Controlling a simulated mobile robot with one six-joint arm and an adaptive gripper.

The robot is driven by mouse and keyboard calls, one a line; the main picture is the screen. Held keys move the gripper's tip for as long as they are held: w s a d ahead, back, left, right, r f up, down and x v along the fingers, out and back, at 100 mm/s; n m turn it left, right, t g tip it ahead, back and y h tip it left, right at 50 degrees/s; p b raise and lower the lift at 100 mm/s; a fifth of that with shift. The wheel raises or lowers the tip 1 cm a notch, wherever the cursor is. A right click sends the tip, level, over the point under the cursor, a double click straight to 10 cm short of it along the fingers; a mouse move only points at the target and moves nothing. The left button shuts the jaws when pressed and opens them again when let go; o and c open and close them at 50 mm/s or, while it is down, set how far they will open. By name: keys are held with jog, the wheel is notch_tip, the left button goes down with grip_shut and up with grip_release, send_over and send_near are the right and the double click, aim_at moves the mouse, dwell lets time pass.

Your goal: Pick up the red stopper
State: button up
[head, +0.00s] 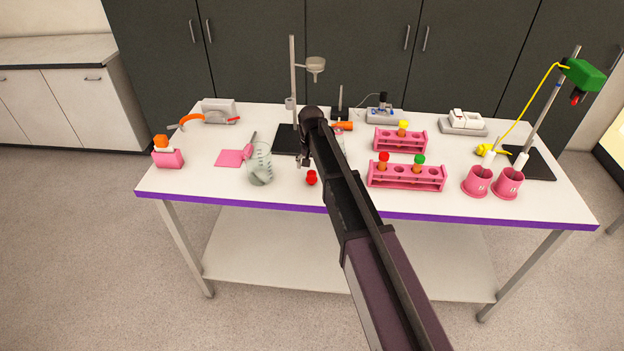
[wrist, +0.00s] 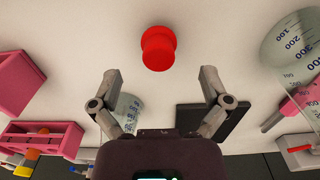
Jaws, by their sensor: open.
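The loose red stopper (head: 312,178) stands on the white table near its front edge, right of the glass beaker. In the wrist view the red stopper (wrist: 158,48) lies ahead of the fingertips, about centred between them. My gripper (head: 304,162) is above the table, close to the stopper. In the wrist view my gripper (wrist: 160,75) has its two fingers spread wide, with nothing held between them. The fingers do not appear to touch the stopper.
A glass beaker (head: 260,165) stands left of the stopper. A pink tube rack (head: 407,183) with red- and green-capped tubes stands right. A stand with a dark base (head: 286,143) is behind. A smaller beaker (wrist: 128,108) shows between the fingers.

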aim_at(311, 173)
jog(key=shift+f, duration=0.15)
jog(key=shift+f+b, duration=2.5)
jog(key=shift+b, duration=0.1)
jog(key=c, duration=1.2)
